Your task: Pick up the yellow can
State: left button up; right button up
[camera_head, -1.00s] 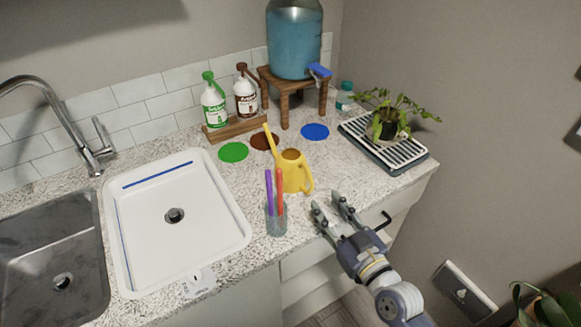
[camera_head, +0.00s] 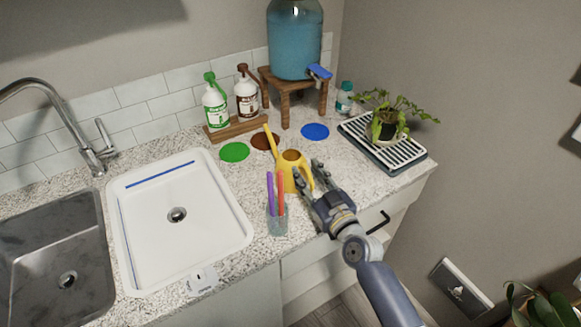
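The yellow can (camera_head: 287,176), a small watering can with a long spout rising to the upper left, stands upright on the speckled counter. Its handle is on its right side. My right gripper (camera_head: 308,168) is at that handle side, its two fingers apart and pointing at the can. The handle appears between or just behind the fingers, and I cannot tell whether they touch it. The gripper partly covers the can's right side. My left gripper is not in view.
A glass cup with purple and red sticks (camera_head: 278,218) stands close in front of the can. A white tray (camera_head: 236,250) lies to the left. A potted plant (camera_head: 388,127) sits on a rack (camera_head: 412,160) at the right. Green (camera_head: 234,152) and blue (camera_head: 315,131) discs lie behind.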

jog(key=shift+c, duration=0.9)
grip_shut()
notch_tip(320, 180, up, 10)
jog(key=shift+r+p, duration=0.1)
jog(key=shift+p, duration=0.55)
jog(key=shift+s, duration=0.1)
